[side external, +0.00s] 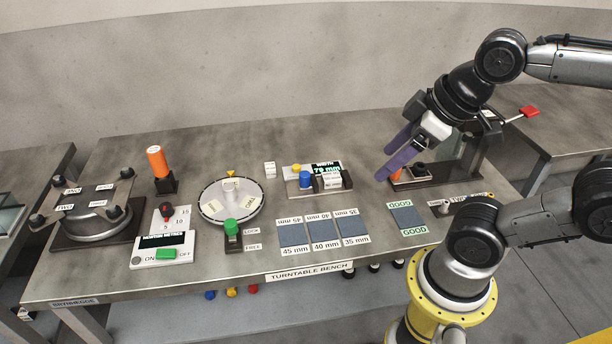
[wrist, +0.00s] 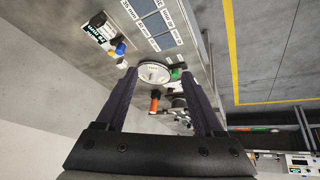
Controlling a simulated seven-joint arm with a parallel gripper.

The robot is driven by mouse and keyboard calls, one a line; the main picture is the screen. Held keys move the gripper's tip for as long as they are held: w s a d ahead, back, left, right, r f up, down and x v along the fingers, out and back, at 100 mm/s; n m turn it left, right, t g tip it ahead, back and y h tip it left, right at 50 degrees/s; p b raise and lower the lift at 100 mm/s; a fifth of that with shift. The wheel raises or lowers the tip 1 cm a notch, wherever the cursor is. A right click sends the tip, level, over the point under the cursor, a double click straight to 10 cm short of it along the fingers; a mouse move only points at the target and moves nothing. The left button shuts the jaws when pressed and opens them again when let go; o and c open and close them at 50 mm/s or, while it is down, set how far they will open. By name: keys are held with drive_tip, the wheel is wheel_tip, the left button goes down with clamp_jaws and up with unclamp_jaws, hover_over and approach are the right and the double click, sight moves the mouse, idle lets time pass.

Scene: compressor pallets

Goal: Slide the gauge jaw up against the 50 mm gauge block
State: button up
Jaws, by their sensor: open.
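The width gauge (side external: 300,194) stands at the back middle of the bench, with a blue knob (side external: 306,179), a yellow knob and a display reading about 70 mm. Dark jaws and a pale block (side external: 331,182) sit at its right part; the block's lettering is too small to read. I cannot tell exactly which part is the moving jaw. In the wrist view the gauge display (wrist: 98,33) and blue knob (wrist: 120,48) show at upper left. My gripper (side external: 385,163), with purple fingers, is open and empty, above and right of the gauge; it also shows in the wrist view (wrist: 158,74).
A small white block (side external: 269,169) stands left of the gauge. Blue-grey pads (side external: 325,233) lie in front. A dark fixture with a red-ended lever (side external: 529,111) stands right.

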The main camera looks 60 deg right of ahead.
drive_tip(key=w+d+r+n, duration=0.1)
drive_tip(key=w+r+n, duration=0.35)
drive_tip(key=w, duration=0.25)
drive_tip(key=n+g, duration=0.4)
drive_tip(key=g, duration=0.2)
hover_over(305, 174)
wheel_tip(305, 174, down, 16)
wheel_tip(305, 174, down, 14)
drive_tip(key=shift+r, duration=0.25)
